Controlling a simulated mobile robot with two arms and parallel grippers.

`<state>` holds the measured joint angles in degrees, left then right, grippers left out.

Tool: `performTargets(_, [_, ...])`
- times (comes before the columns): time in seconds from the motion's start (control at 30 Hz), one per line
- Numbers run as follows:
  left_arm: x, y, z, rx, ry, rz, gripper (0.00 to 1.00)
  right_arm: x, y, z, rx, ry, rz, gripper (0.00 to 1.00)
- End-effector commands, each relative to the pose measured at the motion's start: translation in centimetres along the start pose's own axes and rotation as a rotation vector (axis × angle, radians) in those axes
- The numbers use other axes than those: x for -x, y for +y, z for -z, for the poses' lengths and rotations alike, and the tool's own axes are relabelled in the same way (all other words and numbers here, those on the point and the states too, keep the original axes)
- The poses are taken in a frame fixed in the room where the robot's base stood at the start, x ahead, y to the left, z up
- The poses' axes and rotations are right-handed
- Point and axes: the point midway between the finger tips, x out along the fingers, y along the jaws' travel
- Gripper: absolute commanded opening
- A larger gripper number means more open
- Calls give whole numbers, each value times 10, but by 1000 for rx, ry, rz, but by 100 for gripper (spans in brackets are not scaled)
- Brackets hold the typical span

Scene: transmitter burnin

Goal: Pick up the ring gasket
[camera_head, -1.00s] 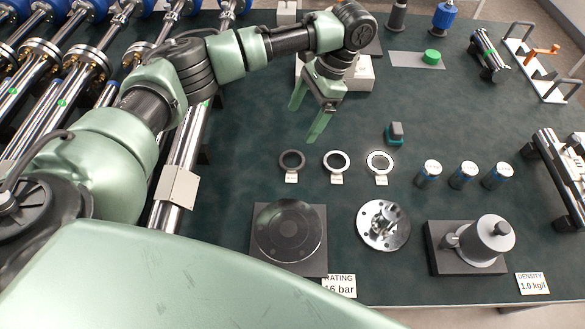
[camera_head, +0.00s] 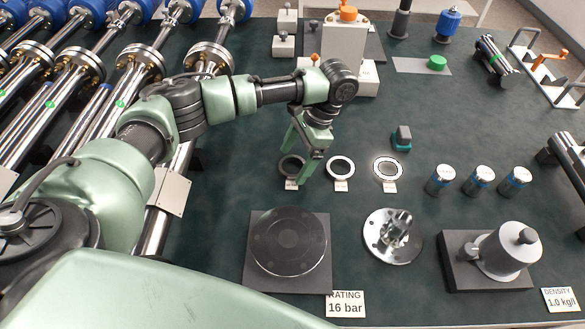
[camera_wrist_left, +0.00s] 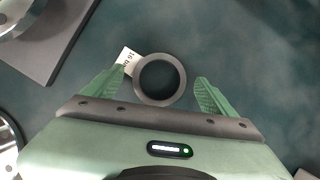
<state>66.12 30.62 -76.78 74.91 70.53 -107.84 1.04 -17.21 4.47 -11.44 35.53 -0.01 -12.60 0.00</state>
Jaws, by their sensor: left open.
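Three flat ring gaskets with pale tags lie in a row on the dark green table. The left one is dark grey (camera_head: 281,168); the middle one (camera_head: 329,167) is grey-white with a dark hole, and the right one (camera_head: 376,169) is pale. My left gripper (camera_head: 296,164) is open above the dark grey ring and partly covers it. In the left wrist view, this ring (camera_wrist_left: 160,101) lies between the spread green fingers (camera_wrist_left: 160,78), touching neither as far as I can see. Its white tag (camera_wrist_left: 127,59) sits beside the left finger. My right gripper is not in view.
A black round plate (camera_head: 288,240) on a square base, a metal flange (camera_head: 392,236) and a grey weight-like block (camera_head: 510,250) stand nearer. Several blue-silver cylinders (camera_head: 440,181) stand to the right. White blocks (camera_head: 345,45) stand behind the gripper. Pipes line the left.

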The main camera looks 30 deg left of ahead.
Motion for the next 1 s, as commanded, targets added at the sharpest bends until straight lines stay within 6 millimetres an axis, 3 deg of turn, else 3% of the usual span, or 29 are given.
performTargets(0.3, [-6, 0, 0, 0, 2, 0, 84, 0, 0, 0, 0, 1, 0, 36])
performTargets(0.53, [-6, 0, 0, 0, 1, 1, 20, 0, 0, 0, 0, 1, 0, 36])
performTargets(0.57, [-6, 0, 0, 0, 1, 1, 17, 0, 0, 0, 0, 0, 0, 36])
performTargets(1.0, [6, 0, -4, 0, 2, 1, 17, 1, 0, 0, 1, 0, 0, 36])
